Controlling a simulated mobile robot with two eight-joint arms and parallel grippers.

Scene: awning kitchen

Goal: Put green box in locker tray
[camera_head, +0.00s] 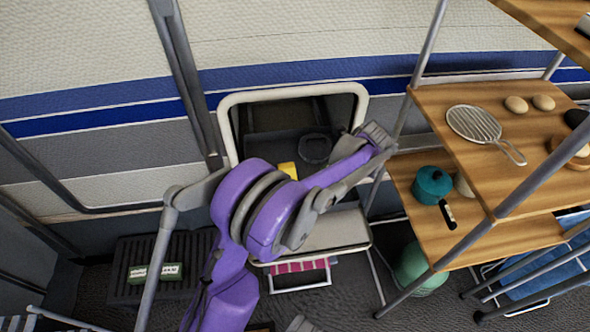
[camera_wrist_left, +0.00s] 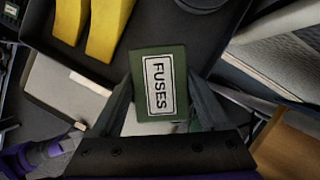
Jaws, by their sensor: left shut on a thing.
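A green box labelled FUSES (camera_wrist_left: 175,56) is clamped between the two fingers of my left gripper (camera_wrist_left: 159,88), which is shut on it. In the left wrist view the box is in front of the black locker tray (camera_wrist_left: 55,52); I cannot tell whether it touches it. In the head view the locker tray (camera_head: 262,148) shows inside the wall opening, and my purple left arm reaches across to the opening's right side. The held box is hidden there.
Yellow objects (camera_wrist_left: 105,28) lie in the tray, and a dark round item (camera_head: 315,149) is farther back. A wooden shelf (camera_head: 470,120) with a teal pot (camera_head: 433,185) stands close on the right.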

